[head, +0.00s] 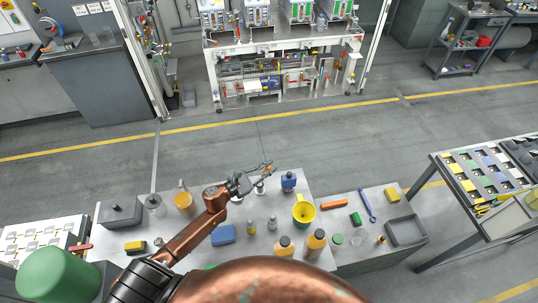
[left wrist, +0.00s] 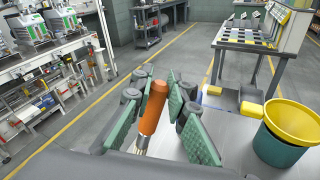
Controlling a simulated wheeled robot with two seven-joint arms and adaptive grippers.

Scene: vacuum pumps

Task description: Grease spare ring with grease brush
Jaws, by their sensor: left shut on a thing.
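My left gripper (head: 262,169) is over the back edge of the middle table. In the left wrist view its green-padded fingers (left wrist: 160,110) are closed around the orange handle of the grease brush (left wrist: 153,112). The brush is tilted, and its pale lower end is partly hidden by the gripper. In the head view the brush is too small to make out clearly. I cannot tell for sure which item is the spare ring; a small green round piece (head: 338,239) and a dark round piece (head: 356,240) lie on the right table part. My right gripper is not in view.
A grey tray (head: 406,230) lies at right. Open floor lies behind the table.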

